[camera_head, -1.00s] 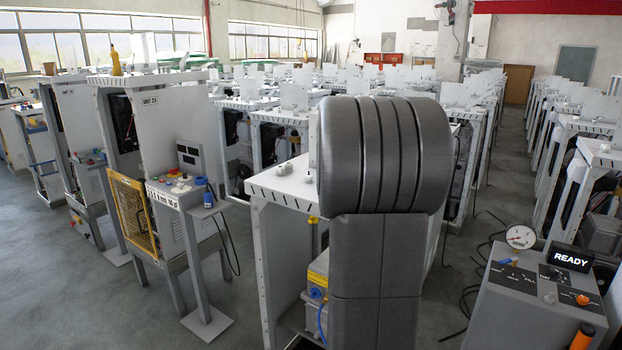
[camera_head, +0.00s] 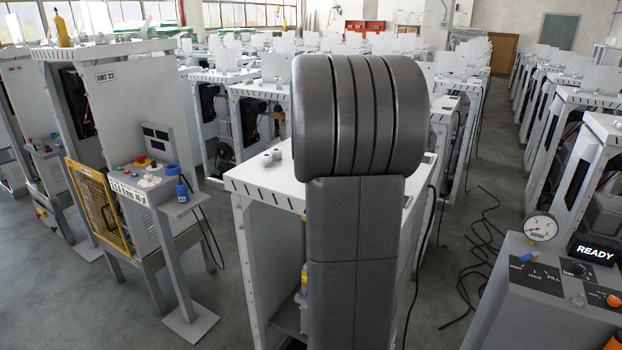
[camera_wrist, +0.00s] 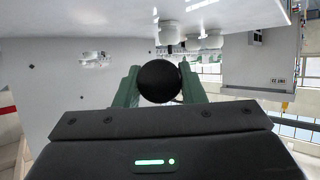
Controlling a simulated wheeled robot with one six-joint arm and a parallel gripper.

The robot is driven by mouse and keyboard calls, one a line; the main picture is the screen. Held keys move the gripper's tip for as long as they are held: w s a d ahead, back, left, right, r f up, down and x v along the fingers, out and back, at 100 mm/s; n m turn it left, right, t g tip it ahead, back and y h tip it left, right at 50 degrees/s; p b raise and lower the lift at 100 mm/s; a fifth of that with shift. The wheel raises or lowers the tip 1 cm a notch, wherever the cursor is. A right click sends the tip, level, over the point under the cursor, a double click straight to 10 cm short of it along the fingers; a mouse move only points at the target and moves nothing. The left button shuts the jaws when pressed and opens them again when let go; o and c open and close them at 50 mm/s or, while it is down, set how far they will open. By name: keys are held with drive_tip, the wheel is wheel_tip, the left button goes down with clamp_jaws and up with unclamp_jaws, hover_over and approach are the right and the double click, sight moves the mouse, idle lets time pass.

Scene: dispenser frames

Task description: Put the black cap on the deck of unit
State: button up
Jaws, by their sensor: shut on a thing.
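A round black cap (camera_wrist: 158,82) sits between the green fingers of my gripper (camera_wrist: 160,76) in the wrist view. The gripper is shut on it. The wrist picture appears upside down, with a white deck (camera_wrist: 100,18) along its top edge and several pale knobs on it (camera_wrist: 192,42). The cap appears apart from the deck. In the head view, my arm hides the gripper and the cap. A white deck (camera_head: 262,178) of the nearest unit shows left of my arm, with small grey knobs (camera_head: 272,155) on it. Part of this deck is hidden behind my arm.
A unit labelled UNIT 23 (camera_head: 135,85) stands left, with a yellow mesh guard (camera_head: 97,205) and a control shelf (camera_head: 150,185). A console with a READY display (camera_head: 597,250) and gauge (camera_head: 540,226) stands right. Black cables (camera_head: 480,260) lie on the floor.

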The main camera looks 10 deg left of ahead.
drive_tip(key=shift+f+b, duration=0.8)
drive_tip(key=shift+f, duration=1.45)
drive_tip(key=shift+f, duration=0.2)
drive_tip(key=o, duration=1)
drive_tip(key=shift+r, duration=0.1)
drive_tip(key=shift+r, duration=0.15)
drive_tip(key=shift+s, duration=0.1)
drive_tip(key=b+v, duration=0.1)
drive_tip(key=v, duration=1)
drive_tip(key=shift+s+d+r, duration=0.15)
drive_tip(key=shift+s+r, duration=0.1)
drive_tip(key=shift+s, duration=0.05)
